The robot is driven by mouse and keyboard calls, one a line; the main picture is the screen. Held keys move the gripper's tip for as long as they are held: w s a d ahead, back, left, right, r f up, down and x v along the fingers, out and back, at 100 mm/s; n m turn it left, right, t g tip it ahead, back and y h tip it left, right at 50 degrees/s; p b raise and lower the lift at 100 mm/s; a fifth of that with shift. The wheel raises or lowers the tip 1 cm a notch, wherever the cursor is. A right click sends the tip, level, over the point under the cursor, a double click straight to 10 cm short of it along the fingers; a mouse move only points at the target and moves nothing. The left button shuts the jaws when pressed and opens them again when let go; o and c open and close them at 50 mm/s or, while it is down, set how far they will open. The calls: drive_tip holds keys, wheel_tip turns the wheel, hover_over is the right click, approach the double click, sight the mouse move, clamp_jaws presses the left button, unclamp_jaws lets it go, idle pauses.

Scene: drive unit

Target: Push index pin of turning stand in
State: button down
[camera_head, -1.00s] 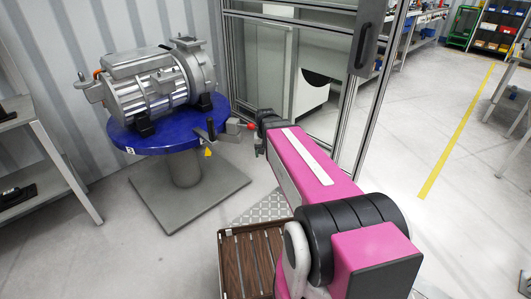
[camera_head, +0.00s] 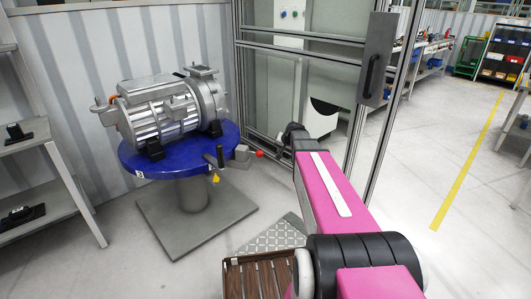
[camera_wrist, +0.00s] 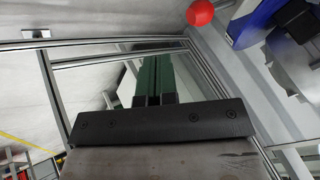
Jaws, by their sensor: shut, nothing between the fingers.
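The turning stand (camera_head: 135,163) has a round blue top on a grey pedestal. The index pin's red ball knob (camera_head: 259,153) sticks out to the right from a grey block at the top's edge. I cannot tell how far the pin is in. In the wrist view the red knob (camera_wrist: 200,12) is at the top edge, beside part of the blue stand (camera_wrist: 252,22). My gripper (camera_wrist: 155,70) shows dark green fingers held together and empty, apart from the knob. In the head view my wrist is right of the knob; the fingertips are hidden.
A grey drive unit (camera_head: 160,110) lies on the stand. A black-handled lever (camera_head: 219,158) with a yellow tag is left of the knob. A glazed frame door (camera_head: 375,70) stands close behind my arm. A wooden crate (camera_head: 258,275) is on the floor in front.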

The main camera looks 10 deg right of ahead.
sight(260, 152)
drive_tip(key=w+a+f, duration=0.5)
drive_tip(key=w+f, duration=0.2)
drive_tip(key=w, duration=0.1)
drive_tip(key=shift+a+f, duration=0.2)
drive_tip(key=shift+w, duration=0.1)
idle(0.3)
drive_tip(key=shift+w+a, duration=0.45)
drive_tip(key=shift+a, duration=0.4)
drive_tip(key=shift+w+a, duration=0.45)
drive_tip(key=shift+a, duration=0.4)
